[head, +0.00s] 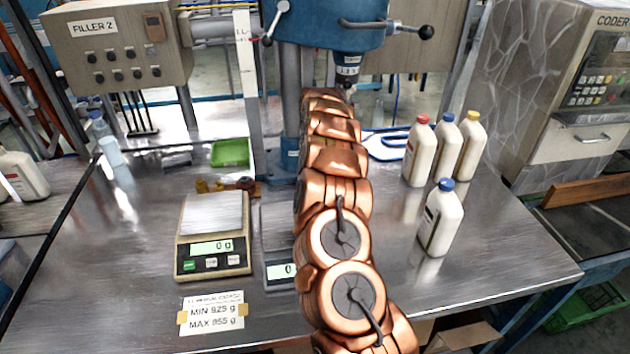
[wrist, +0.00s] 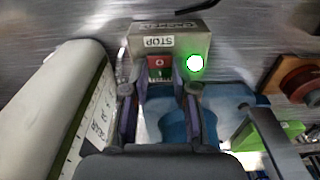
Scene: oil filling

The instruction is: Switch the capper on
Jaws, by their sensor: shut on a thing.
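The capper is the blue machine (head: 325,22) on a column at the back of the bench in the head view. In the wrist view its grey switch box (wrist: 180,38) carries a STOP label, a red and green switch (wrist: 159,68) and a round lamp (wrist: 195,63) glowing green. My gripper (wrist: 165,92) is at the box, its two fingers on either side of the switch and shut on it. The exact contact is partly hidden by the fingers. In the head view my arm hides the gripper.
Several white bottles with coloured caps, one blue-capped (head: 440,218), stand to the right of my arm. A scale (head: 213,235) reading 0 g and a green tray (head: 231,153) are on its left.

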